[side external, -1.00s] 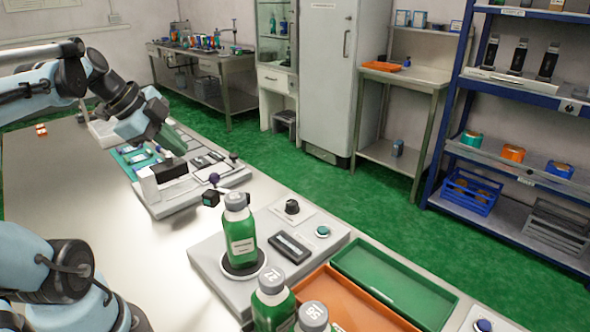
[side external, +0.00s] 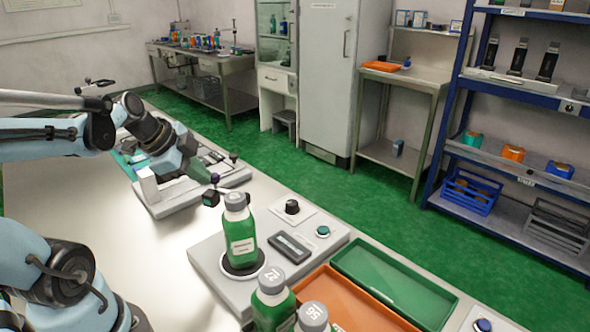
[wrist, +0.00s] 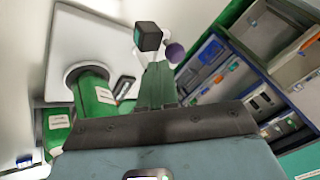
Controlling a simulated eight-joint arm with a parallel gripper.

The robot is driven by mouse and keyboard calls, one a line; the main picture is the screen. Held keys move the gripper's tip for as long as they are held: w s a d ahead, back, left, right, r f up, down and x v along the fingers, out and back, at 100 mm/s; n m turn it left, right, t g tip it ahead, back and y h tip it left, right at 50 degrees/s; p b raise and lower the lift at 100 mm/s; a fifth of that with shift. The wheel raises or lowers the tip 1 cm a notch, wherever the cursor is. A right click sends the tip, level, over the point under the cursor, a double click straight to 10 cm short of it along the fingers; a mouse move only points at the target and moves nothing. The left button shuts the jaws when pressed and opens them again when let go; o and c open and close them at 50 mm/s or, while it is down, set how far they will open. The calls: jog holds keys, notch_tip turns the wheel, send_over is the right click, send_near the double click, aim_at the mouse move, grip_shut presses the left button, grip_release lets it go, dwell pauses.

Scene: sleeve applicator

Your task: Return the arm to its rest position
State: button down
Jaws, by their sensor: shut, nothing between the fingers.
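My gripper (side external: 203,174) is raised over the bench at left centre, beside the grey applicator unit (side external: 152,209). Its green fingers are together with nothing between them, and they also show in the wrist view (wrist: 157,85). A green bottle with a grey cap (side external: 240,240) stands upright on the round pad of a grey device (side external: 213,262), apart from the gripper. The bottle also shows at the left of the wrist view (wrist: 95,97). My arm partly hides the far end of the bench.
Two more capped green bottles (side external: 270,300) stand at the front edge of view. An orange tray (side external: 345,300) and a green tray (side external: 395,285) lie at the right. A small dark cube (side external: 211,198) sticks out near my gripper. The bench's left side is clear.

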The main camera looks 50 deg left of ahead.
jog(key=shift+s+d+f+n, duration=0.1)
jog(key=shift+s+d+n, duration=0.1)
jog(key=shift+d+n, duration=0.2)
jog(key=shift+a, duration=0.15)
